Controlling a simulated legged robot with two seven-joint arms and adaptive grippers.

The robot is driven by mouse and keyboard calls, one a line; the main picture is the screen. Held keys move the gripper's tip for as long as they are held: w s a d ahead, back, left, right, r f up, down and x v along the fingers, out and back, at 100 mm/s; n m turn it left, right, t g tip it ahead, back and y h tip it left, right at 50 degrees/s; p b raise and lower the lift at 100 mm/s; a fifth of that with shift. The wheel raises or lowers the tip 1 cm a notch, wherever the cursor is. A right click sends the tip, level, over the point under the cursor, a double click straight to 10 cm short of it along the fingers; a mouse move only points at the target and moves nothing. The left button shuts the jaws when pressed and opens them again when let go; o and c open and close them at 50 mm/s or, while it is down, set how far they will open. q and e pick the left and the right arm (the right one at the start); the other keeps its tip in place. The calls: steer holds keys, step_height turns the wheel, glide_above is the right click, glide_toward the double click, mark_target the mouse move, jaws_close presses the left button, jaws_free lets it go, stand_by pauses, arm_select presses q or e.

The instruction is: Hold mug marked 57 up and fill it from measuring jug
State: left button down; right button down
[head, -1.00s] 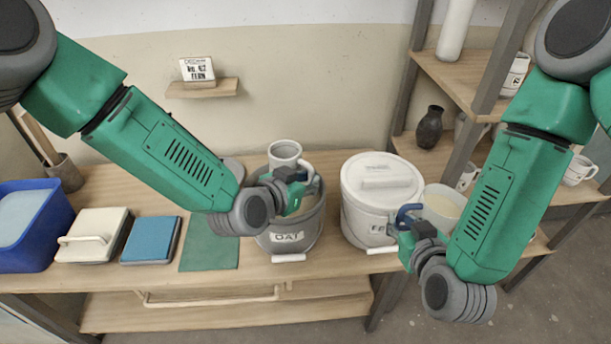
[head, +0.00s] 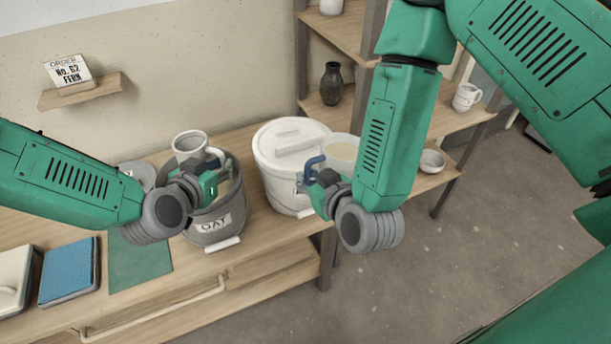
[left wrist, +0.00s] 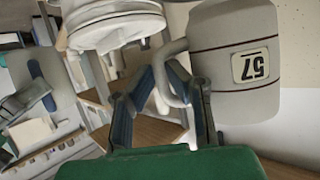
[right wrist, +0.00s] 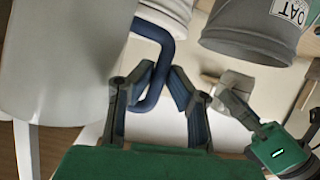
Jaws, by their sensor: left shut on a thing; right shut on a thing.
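The mug marked 57 (head: 188,145) is pale grey and upright in the head view, over the back of the grey OAT bucket (head: 212,222). Its number plate (left wrist: 256,65) shows upside down in the left wrist view. My left gripper (left wrist: 172,75) is shut on the mug's handle. The measuring jug (head: 343,152) is pale with a cream surface inside and looks upright, right of the white lidded bucket (head: 283,170). My right gripper (right wrist: 163,68) is shut on its blue handle (right wrist: 151,34). The jug's body (right wrist: 62,62) fills the left of the right wrist view. Mug and jug are apart.
The wooden bench (head: 262,235) carries both buckets, a green mat (head: 140,262) and a blue-topped block (head: 69,272). Shelves at the back right hold a dark vase (head: 332,84), a white mug (head: 466,97) and a small bowl (head: 432,162). Open floor lies to the right.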

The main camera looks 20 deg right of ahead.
steer(key=w+a+r+n+y, duration=0.2)
steer(key=w+a+r, duration=0.1)
steer(key=a+r, duration=0.3)
steer(key=w+a+r+n+y, duration=0.25)
steer(key=a+r, duration=0.25)
steer(key=a, duration=0.4)
steer(key=s+a+r+n+g+y, duration=0.3)
steer(key=a+r, duration=0.8)
steer(key=a, duration=0.4)
steer(key=shift+a+r+n+y, duration=0.4)
steer(key=shift+n+y, duration=0.15)
steer(key=shift+n, duration=0.4)
steer(key=shift+f, duration=0.1)
steer(key=shift+s+a+f+m+g+y, duration=0.15)
steer(key=shift+f+m+g+y, duration=0.25)
steer(key=shift+m, duration=0.2)
steer(key=shift+s+f+m+g+y, duration=0.2)
steer(key=shift+f+m+g, duration=0.1)
steer(key=shift+m+g, duration=0.25)
